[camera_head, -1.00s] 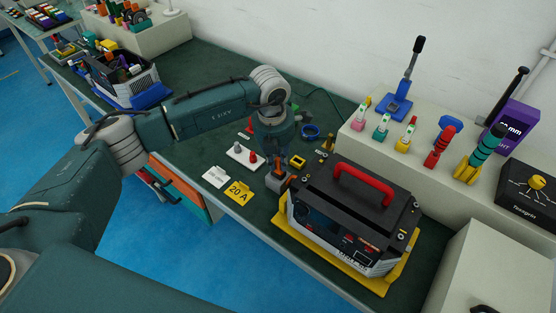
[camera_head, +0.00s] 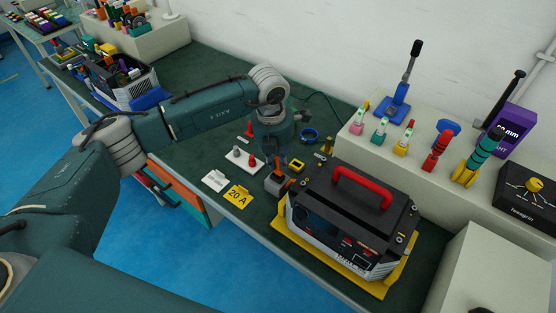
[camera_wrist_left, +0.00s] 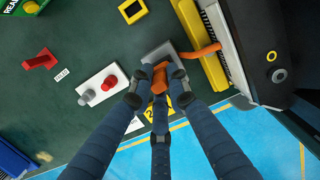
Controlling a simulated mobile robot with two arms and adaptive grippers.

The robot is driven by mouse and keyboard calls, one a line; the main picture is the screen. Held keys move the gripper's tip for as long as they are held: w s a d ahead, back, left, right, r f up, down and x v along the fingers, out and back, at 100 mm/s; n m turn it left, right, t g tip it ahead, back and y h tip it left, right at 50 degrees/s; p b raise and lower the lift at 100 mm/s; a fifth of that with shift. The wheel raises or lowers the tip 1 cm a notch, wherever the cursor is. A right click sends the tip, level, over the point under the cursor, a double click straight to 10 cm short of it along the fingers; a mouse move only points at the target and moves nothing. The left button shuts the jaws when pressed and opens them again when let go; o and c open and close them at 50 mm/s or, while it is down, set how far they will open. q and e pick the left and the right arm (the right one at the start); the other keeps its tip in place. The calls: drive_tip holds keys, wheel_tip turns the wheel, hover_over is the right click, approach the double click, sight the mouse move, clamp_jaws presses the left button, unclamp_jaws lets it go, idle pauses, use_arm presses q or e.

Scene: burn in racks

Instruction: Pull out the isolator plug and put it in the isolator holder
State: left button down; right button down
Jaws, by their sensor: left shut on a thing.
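My left gripper (camera_wrist_left: 157,88) is shut on an orange piece, which I take to be the isolator plug (camera_wrist_left: 160,74). Its fingers close around it from above, hiding its lower part. A grey block (camera_wrist_left: 158,52) lies right beside or under it, against the yellow tray; whether the plug is still seated there I cannot tell. An orange lever-like part (camera_wrist_left: 202,52) reaches from the block towards the tray. In the head view the grey block (camera_head: 274,187) is below my left gripper (camera_head: 279,163). No part is clearly recognisable as the isolator holder. My right gripper is out of view.
A white plate (camera_head: 238,164) with a grey and a red peg lies left of the gripper. A yellow 20 A card (camera_head: 236,197) lies near the table's front edge. The black unit (camera_head: 330,205) with a red handle stands close on the right in its yellow tray (camera_head: 375,288).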

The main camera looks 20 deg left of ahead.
use_arm(q)
drive_tip(key=shift+r, duration=0.15)
idle(0.4)
drive_tip(key=shift+r+p, duration=0.5)
drive_tip(key=shift+r, duration=0.35)
